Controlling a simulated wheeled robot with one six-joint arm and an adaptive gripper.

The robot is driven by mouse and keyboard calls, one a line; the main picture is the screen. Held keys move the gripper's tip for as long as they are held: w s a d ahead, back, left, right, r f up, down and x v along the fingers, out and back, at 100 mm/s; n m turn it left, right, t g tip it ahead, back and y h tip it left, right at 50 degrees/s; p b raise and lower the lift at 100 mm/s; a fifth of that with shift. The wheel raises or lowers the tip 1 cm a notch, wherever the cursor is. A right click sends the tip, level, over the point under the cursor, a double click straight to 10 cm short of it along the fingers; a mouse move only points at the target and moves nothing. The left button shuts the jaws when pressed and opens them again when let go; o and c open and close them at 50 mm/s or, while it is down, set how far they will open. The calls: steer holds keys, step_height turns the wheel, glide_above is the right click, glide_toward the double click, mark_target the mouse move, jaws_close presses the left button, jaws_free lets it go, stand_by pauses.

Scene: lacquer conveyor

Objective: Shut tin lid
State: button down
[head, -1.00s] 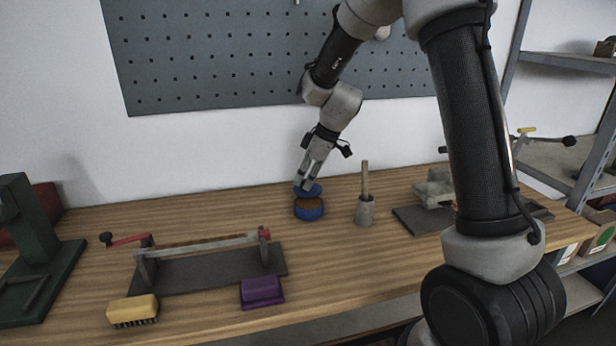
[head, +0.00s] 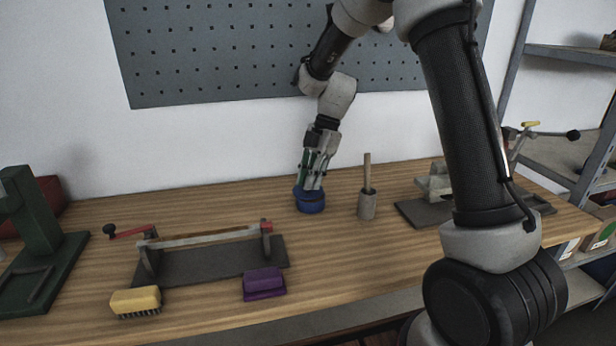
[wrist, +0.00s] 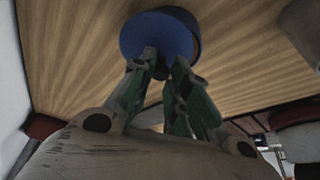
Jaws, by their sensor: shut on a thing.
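The blue round tin (head: 311,207) stands upright on the wooden bench. My gripper (head: 313,187) points down at the lid from above. In the wrist view my gripper (wrist: 164,60) has its fingertips close together at the lid's near edge, shut on it. The fingers hide part of that edge, so the exact grip and seating cannot be told.
A grey pot with a wooden handle (head: 367,205) stands close right of the tin. A clamp frame on a dark plate (head: 210,265), a purple block (head: 263,284) and a yellow brush (head: 136,301) lie at the front left. The bench between is clear.

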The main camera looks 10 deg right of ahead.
steer(key=shift+s+d+n+g+h, duration=0.3)
steer(key=shift+s+n, duration=0.1)
steer(key=shift+n, duration=0.6)
steer(key=shift+s+d+n+g+h, duration=0.15)
steer(key=shift+s+n+g+h, duration=0.2)
steer(key=shift+n, duration=0.65)
steer(key=shift+f, duration=0.1)
steer(key=c, duration=1.3)
jaws_free()
steer(key=shift+c, duration=0.2)
steer(key=v, duration=1.2)
steer(key=shift+d, duration=0.1)
